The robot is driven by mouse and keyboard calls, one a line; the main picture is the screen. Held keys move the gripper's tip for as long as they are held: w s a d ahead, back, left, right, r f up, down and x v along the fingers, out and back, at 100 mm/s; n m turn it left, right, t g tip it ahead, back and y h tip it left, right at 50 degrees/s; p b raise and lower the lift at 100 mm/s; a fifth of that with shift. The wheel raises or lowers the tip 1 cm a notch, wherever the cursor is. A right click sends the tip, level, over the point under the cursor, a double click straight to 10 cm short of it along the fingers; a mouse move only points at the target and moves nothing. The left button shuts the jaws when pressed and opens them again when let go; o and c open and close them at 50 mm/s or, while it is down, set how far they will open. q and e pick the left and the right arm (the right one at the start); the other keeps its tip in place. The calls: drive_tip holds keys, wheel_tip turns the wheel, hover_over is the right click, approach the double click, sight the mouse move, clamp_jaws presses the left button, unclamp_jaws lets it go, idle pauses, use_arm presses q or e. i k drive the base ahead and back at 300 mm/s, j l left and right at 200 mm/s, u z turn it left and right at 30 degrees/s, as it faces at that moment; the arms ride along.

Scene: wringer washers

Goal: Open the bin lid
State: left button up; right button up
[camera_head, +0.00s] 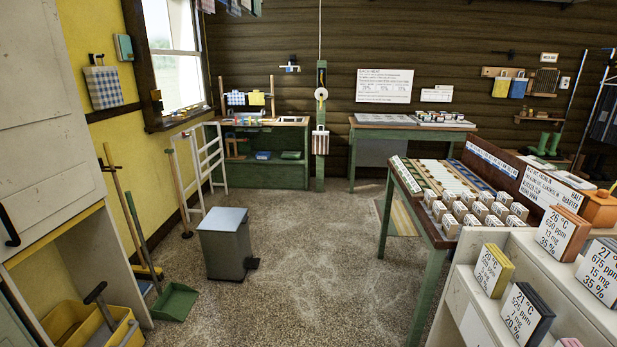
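The bin (226,252) is a grey, box-shaped pedal bin standing upright on the floor, left of the middle of the head view. Its pale blue-grey lid (223,219) lies flat and closed on top. Neither of my grippers shows in this view. Nothing touches the bin.
A green dustpan (175,302), brooms and a yellow bucket (90,325) stand left of the bin. A white rack (205,165) stands behind it. A green table with small boxes (440,245) and a white shelf (455,300) fill the right. The floor (310,270) between is clear.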

sight(219, 219)
drive_tip(key=i, duration=1.15)
drive_tip(key=i+u, duration=0.15)
drive_tip(key=i, duration=1.05)
